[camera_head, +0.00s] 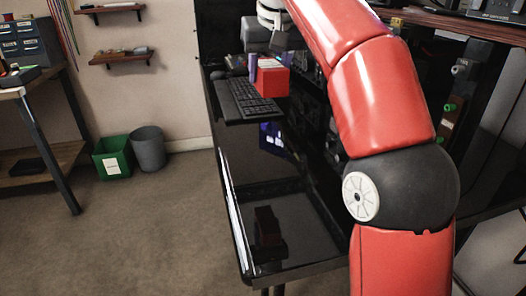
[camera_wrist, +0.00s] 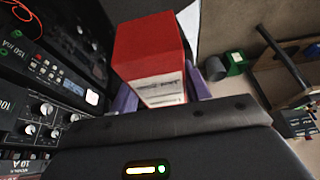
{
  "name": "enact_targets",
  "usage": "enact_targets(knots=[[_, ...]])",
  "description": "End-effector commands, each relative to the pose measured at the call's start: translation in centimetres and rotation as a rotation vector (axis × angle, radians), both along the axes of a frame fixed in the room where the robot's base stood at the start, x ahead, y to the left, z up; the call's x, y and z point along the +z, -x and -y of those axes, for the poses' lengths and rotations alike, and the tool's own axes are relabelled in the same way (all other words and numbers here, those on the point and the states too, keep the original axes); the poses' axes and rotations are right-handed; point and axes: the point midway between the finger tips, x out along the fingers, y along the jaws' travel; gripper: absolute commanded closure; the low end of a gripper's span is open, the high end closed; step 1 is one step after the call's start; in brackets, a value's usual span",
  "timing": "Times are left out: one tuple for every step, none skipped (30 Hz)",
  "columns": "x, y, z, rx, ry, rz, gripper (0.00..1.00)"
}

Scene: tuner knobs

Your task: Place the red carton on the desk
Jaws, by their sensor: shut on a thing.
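The red carton (camera_head: 272,78) is in my gripper, near the back end of the desk in the head view. In the wrist view the carton (camera_wrist: 150,50) shows a red top and side and a pale printed face. My gripper (camera_wrist: 160,92) is shut on it, with a purple finger on each side. In the head view a purple finger (camera_head: 252,66) shows at the carton's left. The black glossy desk (camera_head: 312,236) runs along my arm's left. I cannot tell whether the carton touches anything beneath it.
A black keyboard (camera_head: 243,100) lies just left of and below the carton. Rack equipment with knobs (camera_wrist: 50,75) stands close on the left in the wrist view. A green bin (camera_head: 112,157) and a grey bin (camera_head: 148,148) stand on the floor.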

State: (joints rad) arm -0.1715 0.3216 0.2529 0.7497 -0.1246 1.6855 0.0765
Motion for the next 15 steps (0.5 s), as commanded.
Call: enact_targets(knots=[[-1.0,0.1,0.1,0.0,0.002,-0.003,0.79],[-1.5,0.1,0.1,-0.001,0.001,-0.002,0.79],[-2.4,0.2,0.1,-0.001,0.001,-0.003,0.79],[-3.3,0.2,0.1,-0.002,0.001,-0.004,0.79],[-4.4,0.1,0.1,-0.002,0.001,-0.004,0.79],[-5.6,0.1,0.1,-0.001,0.002,-0.004,0.79],[-6.4,0.1,0.1,-0.001,0.002,-0.004,0.79],[-7.2,0.1,0.1,-0.001,0.002,-0.004,0.79],[-8.2,0.1,0.1,-0.002,0.003,-0.003,0.79],[-9.0,0.1,0.1,-0.003,0.002,-0.003,0.79],[-9.8,0.1,0.1,-0.003,0.002,-0.005,0.79],[-10.9,0.1,0.1,-0.001,0.002,-0.005,0.79],[-11.6,0.1,0.1,-0.001,0.001,-0.003,0.79],[-12.3,0.2,0.1,-0.001,0.0,-0.003,0.79],[-13.1,0.1,0.1,-0.001,0.0,-0.003,0.79]])
